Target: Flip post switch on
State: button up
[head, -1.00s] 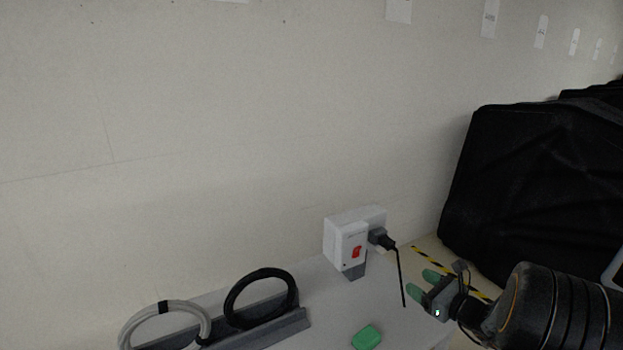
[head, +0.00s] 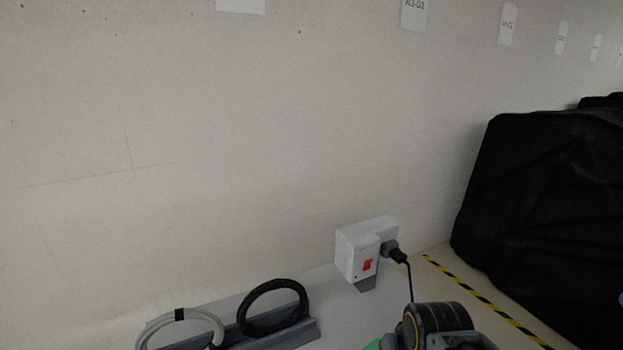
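The post switch is a red rocker (head: 368,265) on the front of a white box (head: 352,257). The box stands on a dark grey foot on the pale bench top, against the wall. I cannot tell from its look whether the rocker is on or off. A black plug (head: 394,251) sits in the box's right side, with a black cord running down. Part of my dark arm shows at the bottom, below and right of the switch and apart from it. My gripper's fingers do not show.
A grey cable coil (head: 182,330) and a black coil (head: 273,307) stand in a grey rack (head: 285,337) at the left. A green patch (head: 374,345) shows at the bottom edge. A black-covered cart (head: 550,210) stands right, beyond yellow-black floor tape (head: 475,295).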

aim_at(367, 267)
jog(key=z, duration=0.95)
jog(key=k, duration=0.65)
jog(key=u, duration=1)
jog(key=i, duration=0.5)
jog(key=z, duration=0.05)
